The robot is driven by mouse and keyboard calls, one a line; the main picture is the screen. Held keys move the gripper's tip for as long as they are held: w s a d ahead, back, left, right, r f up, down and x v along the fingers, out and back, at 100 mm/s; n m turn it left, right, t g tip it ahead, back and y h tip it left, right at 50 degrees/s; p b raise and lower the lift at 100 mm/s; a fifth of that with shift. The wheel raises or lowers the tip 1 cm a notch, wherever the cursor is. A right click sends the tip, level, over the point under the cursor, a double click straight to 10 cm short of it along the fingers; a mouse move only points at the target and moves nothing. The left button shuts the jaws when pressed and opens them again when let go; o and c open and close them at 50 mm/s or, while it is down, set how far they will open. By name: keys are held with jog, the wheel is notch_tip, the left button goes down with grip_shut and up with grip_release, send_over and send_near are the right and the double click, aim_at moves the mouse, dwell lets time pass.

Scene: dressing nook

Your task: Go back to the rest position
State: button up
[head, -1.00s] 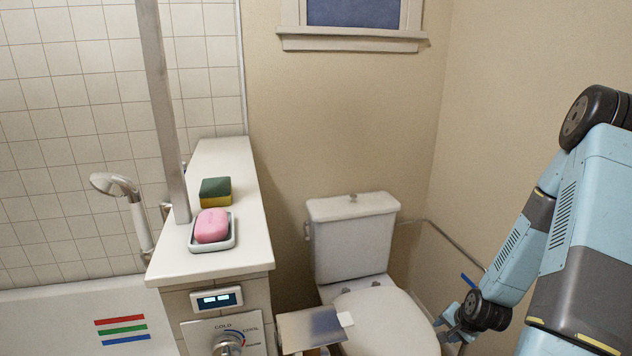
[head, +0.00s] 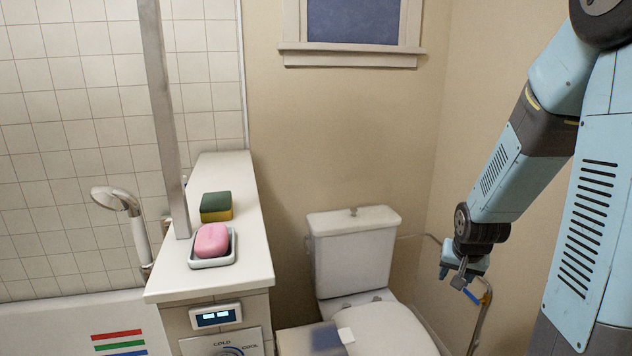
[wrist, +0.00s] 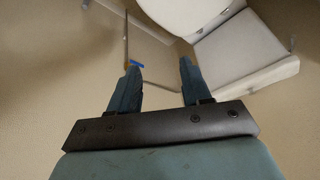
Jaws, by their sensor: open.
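My gripper (head: 462,276) is at the right in the head view, at the end of my blue arm, in the air to the right of the toilet. In the wrist view its two fingers (wrist: 158,85) stand apart with nothing between them. The white toilet (head: 352,250) stands against the back wall, left of my gripper; part of it also shows upside down in the wrist view (wrist: 240,50).
A counter (head: 220,175) holds a pink soap (head: 211,240) in a dish and a green-yellow sponge (head: 216,207). A hand shower (head: 122,205) is at the left. A pipe (head: 483,315) runs along the right wall, close by my gripper. A window (head: 355,25) is above.

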jog(key=s+a+r+n, duration=0.2)
jog(key=s+a+r, duration=0.3)
jog(key=s+r, duration=0.4)
jog(key=s+a+r+n+t+y, duration=0.1)
jog(key=s+a+r, duration=0.4)
jog(key=s+r, duration=0.5)
notch_tip(320, 180, up, 2)
jog(key=shift+s+r+n, duration=0.15)
jog(key=shift+s+n, duration=0.15)
jog(key=shift+n, duration=0.5)
jog(key=shift+c, duration=0.5)
